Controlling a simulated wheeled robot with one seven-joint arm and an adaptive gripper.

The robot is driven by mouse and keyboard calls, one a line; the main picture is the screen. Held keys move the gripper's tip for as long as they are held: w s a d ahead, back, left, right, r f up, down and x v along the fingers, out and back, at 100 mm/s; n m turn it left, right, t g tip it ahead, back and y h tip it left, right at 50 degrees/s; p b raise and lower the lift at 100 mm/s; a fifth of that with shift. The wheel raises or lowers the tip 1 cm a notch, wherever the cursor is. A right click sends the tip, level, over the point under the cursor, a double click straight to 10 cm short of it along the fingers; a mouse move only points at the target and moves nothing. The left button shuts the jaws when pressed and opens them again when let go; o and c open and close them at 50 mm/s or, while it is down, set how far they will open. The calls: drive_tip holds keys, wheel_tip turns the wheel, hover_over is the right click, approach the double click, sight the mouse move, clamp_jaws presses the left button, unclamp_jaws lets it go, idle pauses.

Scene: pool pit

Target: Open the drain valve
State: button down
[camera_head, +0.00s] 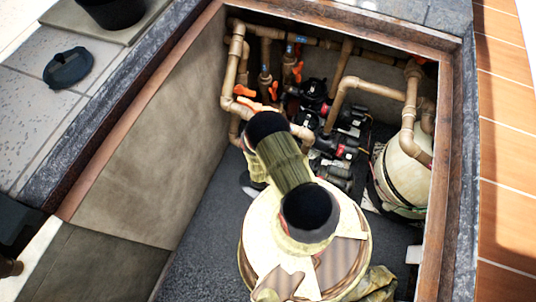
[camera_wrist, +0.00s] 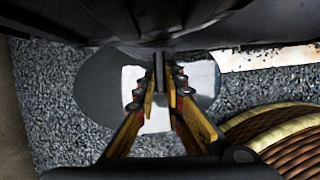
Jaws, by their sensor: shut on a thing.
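In the wrist view, my gripper (camera_wrist: 161,84) has its yellow-edged fingers closed around a thin upright dark bar (camera_wrist: 159,64). A grey disc (camera_wrist: 97,88) with a white middle lies behind the fingertips, above the gravel-like floor. I cannot tell whether the bar is the drain valve's handle. In the head view, an orange valve handle (camera_head: 244,91) sits on the tan pipework at the pit's far left, with another orange handle (camera_head: 297,71) further right. My gripper is hidden there behind the arm. No valve is clearly marked as the drain.
Dark pumps (camera_head: 335,150) and a cream tank (camera_head: 402,177) stand behind. The left wall (camera_head: 150,165) and pit rim enclose the space.

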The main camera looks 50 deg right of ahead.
drive_tip(key=shift+n, duration=0.5)
drive_tip(key=c, duration=1.9)
unclamp_jaws()
drive_tip(key=shift+s, duration=0.1)
drive_tip(key=shift+v, duration=5.95)
drive_tip(key=shift+s+d, duration=0.15)
drive_tip(key=shift+s, duration=0.05)
